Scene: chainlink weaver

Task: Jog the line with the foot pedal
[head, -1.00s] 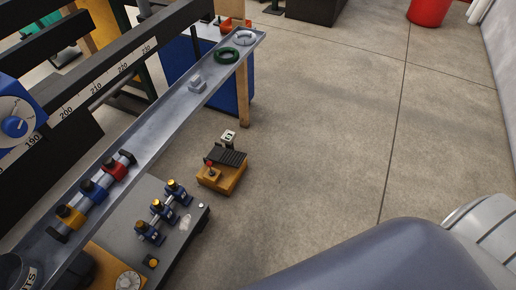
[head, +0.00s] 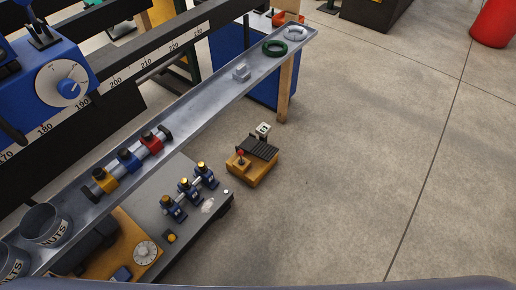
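The foot pedal (head: 262,149) is a yellow box on the concrete floor with a black ribbed tread on top. A small red-topped lever (head: 241,156) stands at its near left end, and a white tag with a dark mark (head: 263,129) stands at its back. Nothing touches the pedal. Neither of my grippers is in view. Only a dark edge of my own body shows along the bottom of the picture.
A long metal tray (head: 205,98) runs diagonally left of the pedal, holding cups and coloured parts. A grey-topped bench unit (head: 153,208) with several blue valves stands at the lower left. A wooden post (head: 284,92) is behind the pedal. Floor to the right is clear.

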